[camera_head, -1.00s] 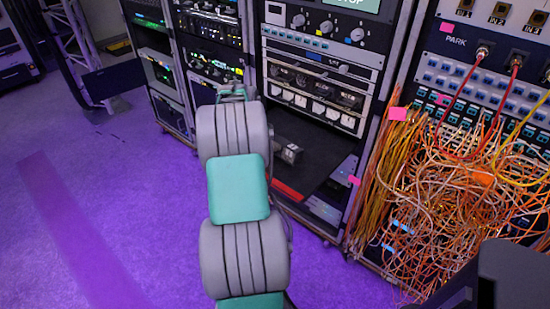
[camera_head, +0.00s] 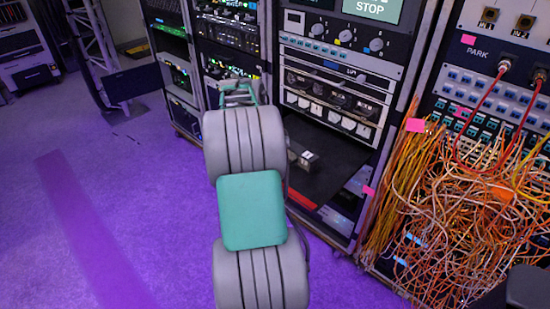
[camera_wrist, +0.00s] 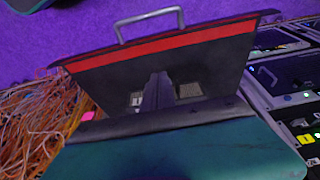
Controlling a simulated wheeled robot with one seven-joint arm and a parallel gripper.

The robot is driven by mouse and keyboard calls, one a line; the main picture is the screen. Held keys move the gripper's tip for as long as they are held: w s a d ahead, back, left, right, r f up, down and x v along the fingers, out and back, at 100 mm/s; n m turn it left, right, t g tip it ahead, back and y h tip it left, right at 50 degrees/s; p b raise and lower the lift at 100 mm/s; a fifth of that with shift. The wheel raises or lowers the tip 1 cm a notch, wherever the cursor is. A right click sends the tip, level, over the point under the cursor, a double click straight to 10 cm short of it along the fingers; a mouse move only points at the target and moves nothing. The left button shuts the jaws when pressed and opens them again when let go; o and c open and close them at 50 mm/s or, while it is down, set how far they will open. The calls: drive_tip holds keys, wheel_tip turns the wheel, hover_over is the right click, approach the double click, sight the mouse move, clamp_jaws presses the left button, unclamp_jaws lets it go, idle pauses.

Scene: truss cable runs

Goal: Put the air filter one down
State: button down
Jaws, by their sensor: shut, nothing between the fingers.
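My gripper (camera_wrist: 160,82) is shut and empty in the wrist view, its dark fingers pointing over a black pull-out tray (camera_wrist: 215,66) with a red front strip. Two small pale-and-dark blocks show on the tray in the wrist view, a left block (camera_wrist: 136,99) and a right block (camera_wrist: 188,90), one on each side of my fingers. In the head view, a small block (camera_head: 307,160) sits on the tray; my arm hides my fingers there. I cannot tell which block, if either, is the air filter.
The tray has a metal handle (camera_wrist: 150,18) at its front. It sticks out of an equipment rack (camera_head: 335,85). A dense tangle of orange cables (camera_head: 460,210) hangs from the patch panel to the right. Purple floor (camera_head: 110,210) is open at the left.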

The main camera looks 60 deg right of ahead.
drive_tip(key=v, duration=0.4)
drive_tip(key=shift+r, duration=0.2)
